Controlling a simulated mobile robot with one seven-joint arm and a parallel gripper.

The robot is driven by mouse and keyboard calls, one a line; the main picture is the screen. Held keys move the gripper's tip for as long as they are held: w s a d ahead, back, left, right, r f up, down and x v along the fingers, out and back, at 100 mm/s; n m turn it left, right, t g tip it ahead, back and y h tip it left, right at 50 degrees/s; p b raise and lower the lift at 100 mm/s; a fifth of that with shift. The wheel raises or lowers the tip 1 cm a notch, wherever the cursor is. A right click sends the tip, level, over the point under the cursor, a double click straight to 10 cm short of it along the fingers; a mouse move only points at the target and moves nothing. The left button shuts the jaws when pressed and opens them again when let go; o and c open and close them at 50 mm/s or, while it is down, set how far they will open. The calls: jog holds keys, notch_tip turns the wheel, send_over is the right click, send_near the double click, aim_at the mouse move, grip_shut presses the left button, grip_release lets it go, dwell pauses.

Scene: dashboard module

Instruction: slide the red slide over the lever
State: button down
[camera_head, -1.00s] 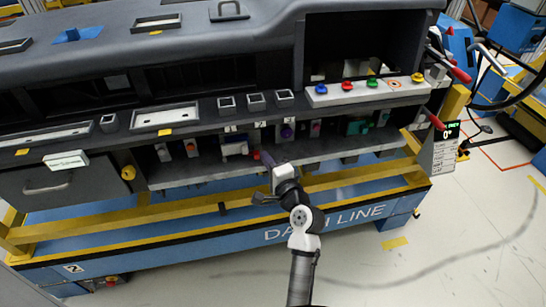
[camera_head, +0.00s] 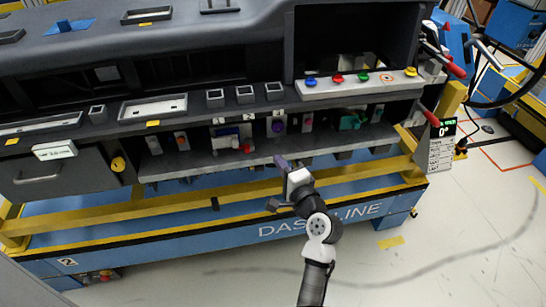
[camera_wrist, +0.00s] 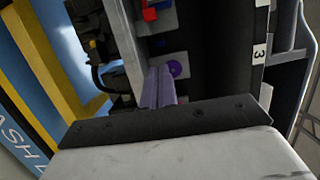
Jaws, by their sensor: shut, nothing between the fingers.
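A white bracket unit (camera_head: 222,145) stands on the grey shelf, with a blue-purple bar (camera_head: 227,131) across its upper part. A small red piece, seemingly the red slide (camera_head: 244,148), shows at its lower right. I cannot tell how far it overlaps the lever. Red parts (camera_wrist: 150,14) also show at the top of the wrist view. My gripper (camera_head: 280,160), with purple fingers, is shut and empty, to the right of the red piece and apart from it. In the wrist view its fingers (camera_wrist: 158,88) are together, near a purple knob (camera_wrist: 175,68).
The purple knob (camera_head: 279,126) on its light plate is behind my gripper. An orange-fronted unit (camera_head: 181,140) stands left, a green part (camera_head: 350,122) right. The dark panel overhangs the shelf (camera_head: 330,142). A yellow rail (camera_head: 150,210) runs below in front.

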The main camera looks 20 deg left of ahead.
jog(key=b+v, duration=0.1)
jog(key=v, duration=0.3)
jog(key=shift+s+d, duration=0.25)
jog(key=shift+d, duration=0.05)
